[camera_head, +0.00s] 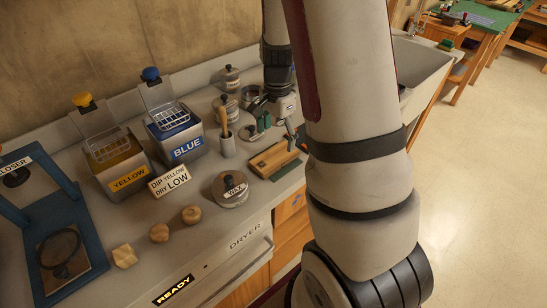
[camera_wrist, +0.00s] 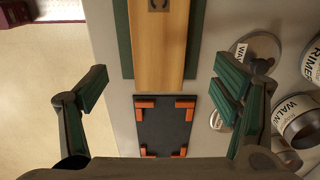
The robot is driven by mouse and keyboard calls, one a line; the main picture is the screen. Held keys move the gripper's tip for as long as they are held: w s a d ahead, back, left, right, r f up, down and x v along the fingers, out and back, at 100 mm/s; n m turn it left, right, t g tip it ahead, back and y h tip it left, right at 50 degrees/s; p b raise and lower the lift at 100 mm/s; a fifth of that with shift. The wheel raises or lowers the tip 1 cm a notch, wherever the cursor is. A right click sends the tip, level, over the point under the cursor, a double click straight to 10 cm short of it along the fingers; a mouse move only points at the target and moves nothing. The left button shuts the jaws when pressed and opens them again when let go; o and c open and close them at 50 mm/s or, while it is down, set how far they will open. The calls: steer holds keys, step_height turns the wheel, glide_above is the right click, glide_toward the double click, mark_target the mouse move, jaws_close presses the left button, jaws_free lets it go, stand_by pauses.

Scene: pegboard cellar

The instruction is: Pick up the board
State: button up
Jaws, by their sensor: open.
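The board (camera_head: 273,158) is a light wooden slab lying on the counter near its front edge, on a green mat (camera_head: 287,170). In the wrist view the board (camera_wrist: 160,45) enters from the top, with a dark letter mark on it and the green mat (camera_wrist: 125,40) showing at its sides. My gripper (camera_head: 277,130) hangs close to the board's back end. In the wrist view my gripper (camera_wrist: 163,88) is open and empty, its green-padded fingers spread wide to either side of the board's near end, apart from it.
A dark plate with orange corner blocks (camera_wrist: 165,125) lies beyond the board's end. Labelled tins (camera_wrist: 298,120) stand at the right in the wrist view.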

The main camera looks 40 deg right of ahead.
mark_target(275, 156)
steer(key=f, duration=0.5)
steer(key=shift+s+a+f, duration=0.15)
steer(key=shift+a, duration=0.25)
steer(key=shift+f, duration=0.65)
steer(key=shift+c, duration=0.6)
steer(key=c, duration=1.3)
steer(key=shift+r, duration=0.15)
